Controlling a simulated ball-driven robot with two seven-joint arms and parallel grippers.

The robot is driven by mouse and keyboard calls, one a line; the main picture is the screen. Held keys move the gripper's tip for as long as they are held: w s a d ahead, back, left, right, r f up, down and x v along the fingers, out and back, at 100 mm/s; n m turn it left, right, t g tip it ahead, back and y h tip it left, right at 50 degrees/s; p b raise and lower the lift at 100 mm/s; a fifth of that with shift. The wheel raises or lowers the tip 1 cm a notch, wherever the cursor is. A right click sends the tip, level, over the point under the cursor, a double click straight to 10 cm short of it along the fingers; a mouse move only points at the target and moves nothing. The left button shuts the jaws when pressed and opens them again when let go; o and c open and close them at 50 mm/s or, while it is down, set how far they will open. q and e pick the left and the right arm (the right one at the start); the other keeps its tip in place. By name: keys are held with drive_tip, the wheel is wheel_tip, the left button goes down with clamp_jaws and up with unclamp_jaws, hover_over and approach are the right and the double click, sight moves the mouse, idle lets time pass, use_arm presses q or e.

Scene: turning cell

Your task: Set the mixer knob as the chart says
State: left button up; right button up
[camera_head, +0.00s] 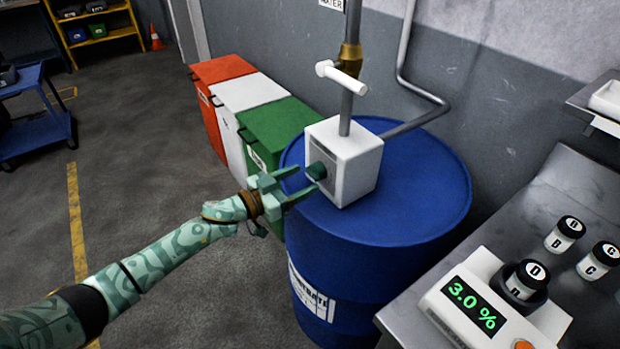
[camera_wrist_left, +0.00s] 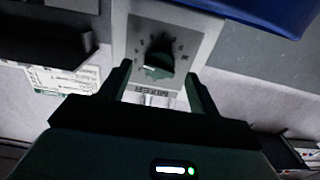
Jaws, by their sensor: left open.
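The mixer knob (camera_head: 317,171) is a dark green dial on the front of a white mixer box (camera_head: 356,160), which stands on top of a blue drum (camera_head: 420,200). In the left wrist view the knob (camera_wrist_left: 159,62) sits on a grey scale plate marked MIXER, with scale marks too small to read. My left gripper (camera_head: 291,184) is open just in front of the knob, with its fingers apart. In the wrist view the fingers (camera_wrist_left: 158,85) point at the knob, one to each side and short of it. No chart is clearly visible. My right gripper is not in view.
A metal bench (camera_head: 570,185) at the right holds a meter (camera_head: 470,305) reading 3.0 % with jar D (camera_head: 526,280) on it, and other lidded jars. Red, white and green bins (camera_head: 275,128) line the wall behind my left gripper. A pipe with a white handle (camera_head: 341,76) rises from the box.

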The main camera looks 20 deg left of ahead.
sight(309, 173)
use_arm(q)
drive_tip(key=shift+b+x, duration=0.3)
drive_tip(key=shift+x, duration=1.35)
drive_tip(key=c, duration=1)
drive_tip(key=shift+o, duration=0.2)
